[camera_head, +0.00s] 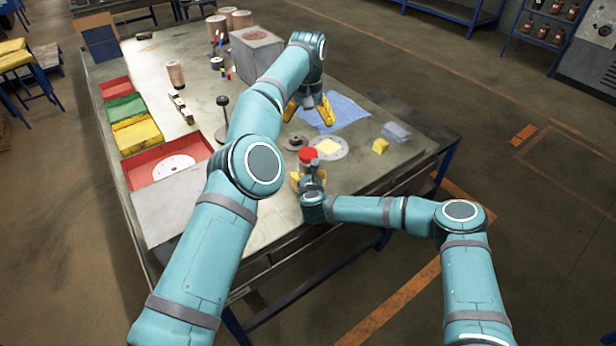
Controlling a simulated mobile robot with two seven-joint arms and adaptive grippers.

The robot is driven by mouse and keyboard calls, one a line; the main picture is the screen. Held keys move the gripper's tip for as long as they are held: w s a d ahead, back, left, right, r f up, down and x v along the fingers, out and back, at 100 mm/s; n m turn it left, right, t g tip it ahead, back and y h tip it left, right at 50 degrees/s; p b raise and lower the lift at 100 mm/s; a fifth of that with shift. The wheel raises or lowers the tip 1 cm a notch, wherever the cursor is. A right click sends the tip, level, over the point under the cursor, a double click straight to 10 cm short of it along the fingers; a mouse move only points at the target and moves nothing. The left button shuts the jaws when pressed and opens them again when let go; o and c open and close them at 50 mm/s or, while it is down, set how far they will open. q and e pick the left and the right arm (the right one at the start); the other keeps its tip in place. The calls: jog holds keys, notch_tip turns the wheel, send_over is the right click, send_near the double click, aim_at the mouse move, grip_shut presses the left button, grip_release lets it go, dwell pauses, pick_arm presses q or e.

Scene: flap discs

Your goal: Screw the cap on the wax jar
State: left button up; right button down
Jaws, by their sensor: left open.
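A small round red thing (308,155), perhaps the wax jar or its cap, is near the table's front edge; which it is I cannot tell. My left gripper (309,113) points down with its yellow fingers spread, empty, over the near-left part of a blue cloth and behind the red thing. My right gripper (309,179) is right at the red thing, on its near side. Its wrist hides much of its yellow fingers, so I cannot tell if they grip it. A dark round piece with a knob (294,142) lies just left of the red thing.
Coloured trays (127,108) line the left edge.

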dwell(0.4)
grip_release()
jog(key=shift+s, duration=0.15)
jog(key=v, duration=1.1)
jog(key=shift+s+d+r, duration=0.1)
jog(key=shift+s+r, duration=0.05)
jog(key=shift+s, duration=0.2)
